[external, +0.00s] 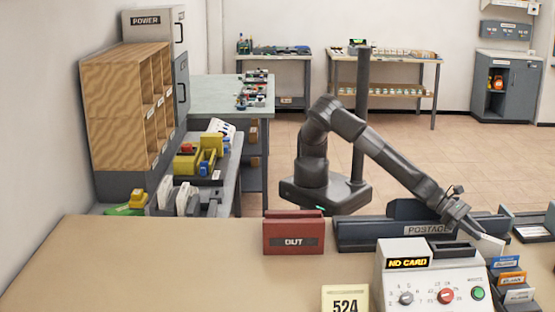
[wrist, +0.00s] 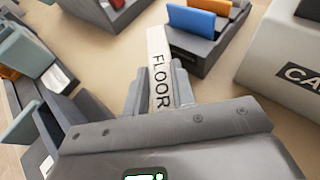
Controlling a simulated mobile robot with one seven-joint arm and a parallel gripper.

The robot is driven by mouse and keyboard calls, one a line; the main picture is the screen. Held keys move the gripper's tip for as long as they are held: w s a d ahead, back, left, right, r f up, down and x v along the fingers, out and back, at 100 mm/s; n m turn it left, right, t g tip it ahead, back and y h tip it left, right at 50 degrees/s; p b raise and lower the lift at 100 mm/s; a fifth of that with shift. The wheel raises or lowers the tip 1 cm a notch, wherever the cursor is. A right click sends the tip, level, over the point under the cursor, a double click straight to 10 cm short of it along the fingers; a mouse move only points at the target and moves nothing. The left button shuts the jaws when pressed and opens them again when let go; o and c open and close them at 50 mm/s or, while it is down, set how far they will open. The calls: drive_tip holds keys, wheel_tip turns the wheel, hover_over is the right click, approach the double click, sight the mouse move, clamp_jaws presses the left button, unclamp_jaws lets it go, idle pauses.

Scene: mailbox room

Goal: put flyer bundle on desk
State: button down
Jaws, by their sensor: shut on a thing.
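My gripper (external: 478,232) is at the right, above the tan desk surface (external: 150,265) and near the postage tray (external: 420,230). The white piece also shows at the gripper's tip in the external view (external: 491,243). I cannot tell whether this piece is the flyer bundle; nothing else in view is clearly marked as flyers.
A grey machine with a NO CARD display (external: 425,280) stands just in front of the gripper. A dark holder with coloured cards (external: 512,280) is to its right. A red OUT tray (external: 293,236) and a 524 sign (external: 345,299) stand further left. The desk's left part is clear.

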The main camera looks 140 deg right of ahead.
drive_tip(key=c, duration=1.2)
unclamp_jaws()
drive_tip(key=shift+r, duration=0.1)
drive_tip(key=v, duration=0.7)
drive_tip(key=shift+o, duration=0.4)
drive_tip(key=shift+d+r, duration=0.1)
drive_tip(key=shift+d, duration=0.15)
